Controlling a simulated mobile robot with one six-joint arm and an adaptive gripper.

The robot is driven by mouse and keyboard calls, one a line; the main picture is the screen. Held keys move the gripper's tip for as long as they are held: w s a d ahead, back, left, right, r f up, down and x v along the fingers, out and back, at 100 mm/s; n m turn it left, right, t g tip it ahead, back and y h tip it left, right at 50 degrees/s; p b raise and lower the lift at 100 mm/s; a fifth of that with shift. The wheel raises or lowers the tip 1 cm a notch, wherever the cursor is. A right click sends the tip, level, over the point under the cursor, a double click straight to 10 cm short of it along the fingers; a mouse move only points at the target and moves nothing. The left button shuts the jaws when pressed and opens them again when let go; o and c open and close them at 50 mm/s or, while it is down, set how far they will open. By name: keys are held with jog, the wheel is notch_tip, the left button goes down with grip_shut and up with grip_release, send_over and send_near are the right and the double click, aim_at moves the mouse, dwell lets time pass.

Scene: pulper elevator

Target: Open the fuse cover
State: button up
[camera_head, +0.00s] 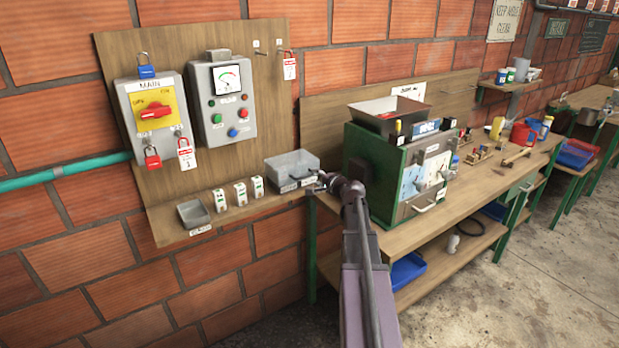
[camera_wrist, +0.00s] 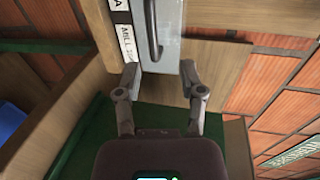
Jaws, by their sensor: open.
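My gripper (camera_head: 321,182) is at the cover's right front side in the head view. In the wrist view my gripper (camera_wrist: 160,70) is open and empty. Its two fingertips are spread on either side of the cover's near edge, with the handle's near end just ahead between them. I cannot tell whether they touch.
White fuses (camera_head: 240,194) and a small grey tray (camera_head: 193,213) stand left of the cover. The main switch box (camera_head: 154,115) and gauge box (camera_head: 223,100) hang above. A green machine (camera_head: 375,165) stands close on the right, on the workbench (camera_head: 480,200).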

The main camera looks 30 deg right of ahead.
aim_at(303, 171)
jog(key=shift+b+x, duration=0.55)
jog(key=shift+x, duration=2.6)
jog(key=shift+c, duration=0.2)
